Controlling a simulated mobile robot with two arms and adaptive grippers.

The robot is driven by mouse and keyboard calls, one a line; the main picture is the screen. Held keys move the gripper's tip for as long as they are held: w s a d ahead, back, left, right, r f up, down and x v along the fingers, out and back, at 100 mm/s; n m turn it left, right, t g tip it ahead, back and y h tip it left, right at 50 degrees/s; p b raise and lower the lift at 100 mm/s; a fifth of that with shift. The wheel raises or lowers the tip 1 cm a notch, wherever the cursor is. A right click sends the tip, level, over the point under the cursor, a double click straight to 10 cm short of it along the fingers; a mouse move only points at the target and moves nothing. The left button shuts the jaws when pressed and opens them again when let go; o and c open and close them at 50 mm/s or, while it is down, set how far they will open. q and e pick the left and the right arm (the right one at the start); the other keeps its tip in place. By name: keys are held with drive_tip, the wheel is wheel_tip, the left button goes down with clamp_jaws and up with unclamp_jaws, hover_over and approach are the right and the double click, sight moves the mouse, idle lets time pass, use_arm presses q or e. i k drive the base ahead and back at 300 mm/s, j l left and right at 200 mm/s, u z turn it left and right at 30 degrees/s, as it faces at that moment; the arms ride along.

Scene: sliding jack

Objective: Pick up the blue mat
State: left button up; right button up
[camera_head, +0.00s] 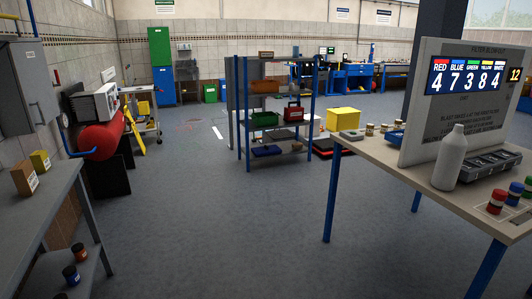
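I cannot pick out a blue mat for certain. A flat dark blue item (266,151) lies on the bottom shelf of the blue-posted rack (240,117) in the middle distance; it is too small to tell whether it is a mat. Neither of my grippers shows in the head view.
Open grey floor (220,225) lies ahead. A table (400,165) at the right holds a number board (455,130), a white bottle (450,160) and a black tray (487,167). A workbench (40,205) stands at the left. Beyond it is a red tank (100,138).

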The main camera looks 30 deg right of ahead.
sight(266, 149)
drive_tip(key=i+l+z, duration=0.3)
drive_tip(key=i, duration=0.3)
drive_tip(key=i+l+z, duration=0.35)
drive_tip(key=i, duration=0.25)
drive_tip(key=i+z, duration=0.3)
drive_tip(key=i, duration=3.75)
drive_tip(key=j, duration=0.1)
